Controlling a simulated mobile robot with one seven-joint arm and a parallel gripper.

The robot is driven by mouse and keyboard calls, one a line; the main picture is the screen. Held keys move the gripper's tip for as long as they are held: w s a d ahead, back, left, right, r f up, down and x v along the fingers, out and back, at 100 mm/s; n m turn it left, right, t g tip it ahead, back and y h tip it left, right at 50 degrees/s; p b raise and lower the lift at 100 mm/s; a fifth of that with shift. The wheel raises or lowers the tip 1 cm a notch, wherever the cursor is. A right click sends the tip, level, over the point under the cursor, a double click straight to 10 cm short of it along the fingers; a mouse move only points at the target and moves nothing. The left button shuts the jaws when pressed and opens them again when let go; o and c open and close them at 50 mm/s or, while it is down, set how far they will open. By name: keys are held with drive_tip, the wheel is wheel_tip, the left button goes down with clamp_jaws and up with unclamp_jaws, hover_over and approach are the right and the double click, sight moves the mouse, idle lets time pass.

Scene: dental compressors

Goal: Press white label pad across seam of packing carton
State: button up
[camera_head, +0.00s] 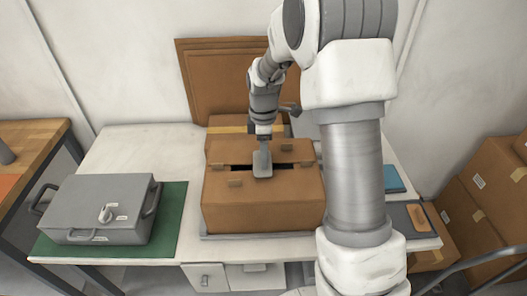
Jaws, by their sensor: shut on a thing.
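The packing carton (262,205) is a brown box at the middle of the white table. A dark gap, its seam, runs left to right across its top, with small tabs beside it. My gripper (263,137) points down above the carton and is shut on a pale grey, paddle-like piece, which I take as the white label pad (262,164). The pad's wide lower end overlaps the middle of the seam and its near flap. I cannot tell whether it presses on the carton or hovers just above. The fingertips are small and partly hidden.
A grey case (98,205) lies on a green mat (170,228) at the left. Brown panels (222,80) lean on the wall behind the carton. My arm hides part of the table's right side, where a blue item (393,180) and a dark tray (400,218) lie.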

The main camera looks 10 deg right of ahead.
drive_tip(key=shift+s+f+b, duration=0.1)
drive_tip(key=shift+f+b, duration=0.4)
drive_tip(key=shift+f, duration=0.35)
idle(2.1)
drive_tip(key=o, duration=1.2)
drive_tip(key=shift+r, duration=0.1)
wheel_tip(320, 180, up, 17)
drive_tip(key=s+r+m+t, duration=0.1)
drive_tip(key=s+r+m, duration=0.25)
drive_tip(key=s, duration=0.25)
drive_tip(key=s+r+m+t, duration=0.2)
drive_tip(key=s+r+m, duration=0.15)
drive_tip(key=s, duration=0.35)
drive_tip(key=s+f+m+t, duration=0.1)
drive_tip(key=s+m, duration=0.2)
drive_tip(key=s, duration=0.1)
drive_tip(key=s+f+m, duration=0.1)
drive_tip(key=s+m, duration=0.2)
drive_tip(key=s, duration=0.1)
drive_tip(key=s+f+m+t, duration=0.1)
drive_tip(key=s+m, duration=0.1)
drive_tip(key=s, duration=0.2)
drive_tip(key=shift+a+m+t+p, duration=0.15)
drive_tip(key=shift+m+t+p, duration=0.15)
drive_tip(key=shift+m, duration=0.1)
